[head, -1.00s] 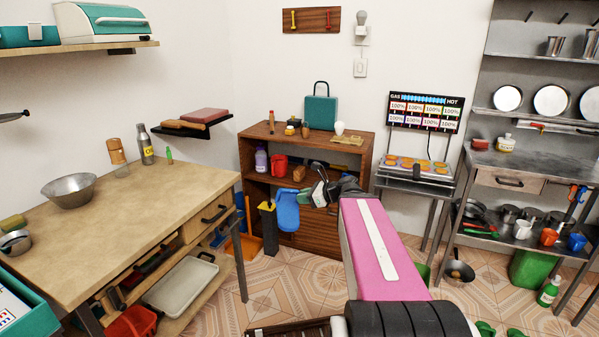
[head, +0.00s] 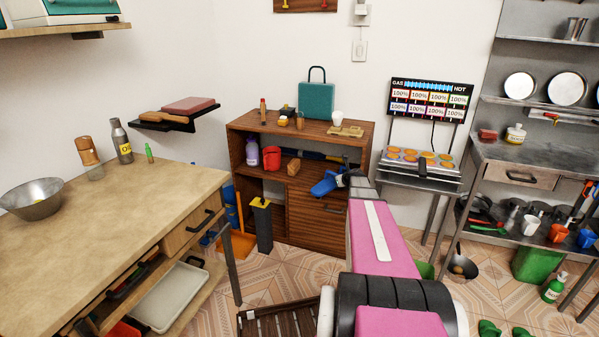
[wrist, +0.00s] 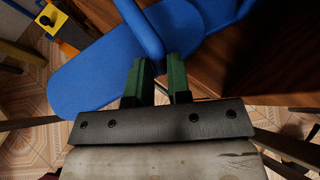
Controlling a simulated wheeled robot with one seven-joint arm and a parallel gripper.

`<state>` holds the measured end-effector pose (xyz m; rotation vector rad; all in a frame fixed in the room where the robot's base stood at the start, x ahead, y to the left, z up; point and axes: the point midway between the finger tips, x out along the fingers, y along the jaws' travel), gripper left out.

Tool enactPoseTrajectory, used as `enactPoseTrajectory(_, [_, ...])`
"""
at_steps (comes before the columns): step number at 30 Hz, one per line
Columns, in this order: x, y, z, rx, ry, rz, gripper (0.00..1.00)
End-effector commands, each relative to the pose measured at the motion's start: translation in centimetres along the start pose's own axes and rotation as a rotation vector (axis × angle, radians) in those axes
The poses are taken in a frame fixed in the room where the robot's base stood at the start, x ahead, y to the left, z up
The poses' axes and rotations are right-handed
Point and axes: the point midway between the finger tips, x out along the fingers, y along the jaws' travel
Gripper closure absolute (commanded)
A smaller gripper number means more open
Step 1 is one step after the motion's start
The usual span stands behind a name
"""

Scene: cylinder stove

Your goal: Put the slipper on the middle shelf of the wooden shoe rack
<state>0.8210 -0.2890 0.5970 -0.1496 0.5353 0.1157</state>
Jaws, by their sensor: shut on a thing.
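The blue slipper (head: 326,186) is in my gripper (head: 345,180), held in the air in front of the wooden cabinet (head: 318,216). In the wrist view, the green fingers of my gripper (wrist: 159,80) are shut on the strap of the slipper (wrist: 95,78). Its flat sole extends to the left and to the upper right. A dark wooden slatted rack (head: 279,319), which looks like the shoe rack, stands low at the bottom edge of the head view. Only its top part shows; its middle shelf is hidden.
The wooden table (head: 110,220) stands at the left. A yellow-topped dark bin (head: 262,224) is beside the cabinet. A steel table (head: 540,158) stands at the right. Green items (head: 488,327) lie on the floor at the lower right. Tiled floor is open around the slatted rack.

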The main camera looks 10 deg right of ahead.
Motion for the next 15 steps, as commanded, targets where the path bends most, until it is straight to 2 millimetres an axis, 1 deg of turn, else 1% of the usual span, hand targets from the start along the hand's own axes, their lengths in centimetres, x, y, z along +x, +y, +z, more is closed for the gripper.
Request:
enactPoseTrajectory(1, [0.6,-0.7,-0.3,0.006,0.005,-0.013,1.00])
enactPoseTrajectory(5, [1.7,-1.5,-0.2,0.016,0.010,-0.027,1.00])
enactPoseTrajectory(8, [3.3,-1.8,0.7,0.017,0.010,-0.028,1.00])
enactPoseTrajectory(15, [8.2,-2.3,3.6,0.016,0.010,-0.027,1.00])
